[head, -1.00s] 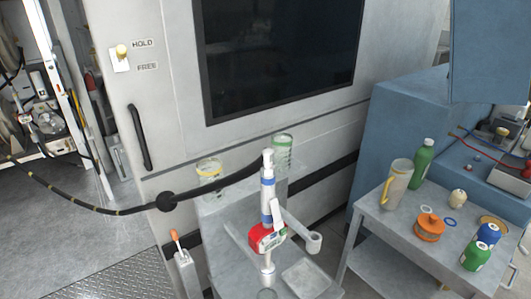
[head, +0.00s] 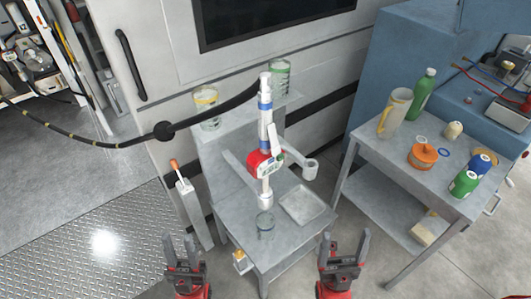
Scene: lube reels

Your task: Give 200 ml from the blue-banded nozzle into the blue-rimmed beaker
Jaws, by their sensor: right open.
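The blue-banded nozzle (head: 265,128) stands upright in the middle of the head view, with a red metering body (head: 258,163) and a black hose running off to the left. A small clear beaker (head: 265,228) stands below its lower tip on the grey stand; its rim looks bluish. Whether the tip is over its mouth is hard to tell. My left gripper (head: 184,243) is at the bottom left, with its fingers apart and empty. My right gripper (head: 344,240) is at the bottom centre-right, open and empty. Both are apart from the nozzle and beaker.
A yellow-rimmed beaker (head: 206,106) and a green-rimmed beaker (head: 280,78) stand on the rear shelf. A square tray (head: 302,205) lies right of the small beaker. An orange-tipped lever (head: 174,166) stands left. A side table (head: 400,160) holds bottles and a jug.

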